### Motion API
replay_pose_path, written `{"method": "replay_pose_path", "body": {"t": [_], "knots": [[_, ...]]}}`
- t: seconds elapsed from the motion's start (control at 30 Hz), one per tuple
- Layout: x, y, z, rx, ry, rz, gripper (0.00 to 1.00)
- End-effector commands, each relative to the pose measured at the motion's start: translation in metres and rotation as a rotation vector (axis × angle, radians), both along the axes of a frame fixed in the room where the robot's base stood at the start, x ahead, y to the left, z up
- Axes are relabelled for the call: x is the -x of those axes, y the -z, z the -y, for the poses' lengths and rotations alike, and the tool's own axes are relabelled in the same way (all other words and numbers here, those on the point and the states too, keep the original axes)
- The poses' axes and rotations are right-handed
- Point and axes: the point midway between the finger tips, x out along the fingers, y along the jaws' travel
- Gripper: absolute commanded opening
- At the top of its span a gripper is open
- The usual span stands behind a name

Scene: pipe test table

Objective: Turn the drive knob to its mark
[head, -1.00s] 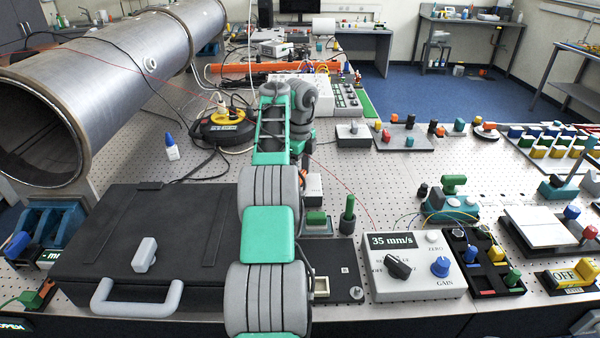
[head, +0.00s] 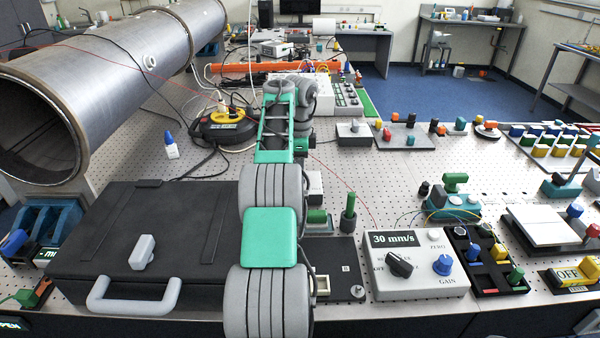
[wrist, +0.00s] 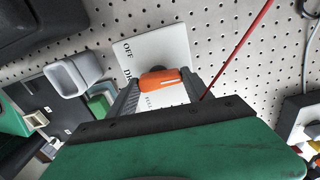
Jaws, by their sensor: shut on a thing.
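In the wrist view, an orange knob (wrist: 162,82) with a white pointer line stands on a white plate (wrist: 165,48) with "OFF" and other partly covered lettering. My gripper (wrist: 160,88) is shut on this knob, one finger at each side. Where the mark lies relative to the pointer line cannot be told. In the head view my own arm hides the gripper and the knob. A grey meter box (head: 390,288) at front shows "30 mm/s" on its display (head: 393,239) and carries a black knob (head: 399,264) and a blue gain knob (head: 442,265).
A red wire (wrist: 236,48) runs close by the right finger. A grey cup-like part (wrist: 68,79) and a green block (wrist: 100,104) lie left of the gripper. A black case (head: 130,235) fills the front left. A green post (head: 348,215) stands right of my arm.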

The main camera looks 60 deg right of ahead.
Motion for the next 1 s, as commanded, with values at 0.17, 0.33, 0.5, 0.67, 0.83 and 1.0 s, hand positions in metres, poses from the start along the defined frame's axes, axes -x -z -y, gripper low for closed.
{"method": "replay_pose_path", "body": {"t": [0.17, 0.33, 0.5, 0.67, 0.83, 1.0], "knots": [[0.0000, 0.0002, 0.0001, 0.002, -0.165, 0.001, 0.18], [-0.0005, 0.0006, -0.0002, 0.001, -0.328, 0.000, 0.18], [-0.0006, 0.0002, -0.0005, 0.001, -0.489, 0.000, 0.18], [-0.0006, 0.0002, -0.0006, 0.001, -0.640, 0.000, 0.18], [-0.0008, -0.0003, -0.0008, 0.002, -0.803, 0.000, 0.18], [-0.0012, -0.0005, -0.0013, 0.002, -0.965, 0.000, 0.18]]}}
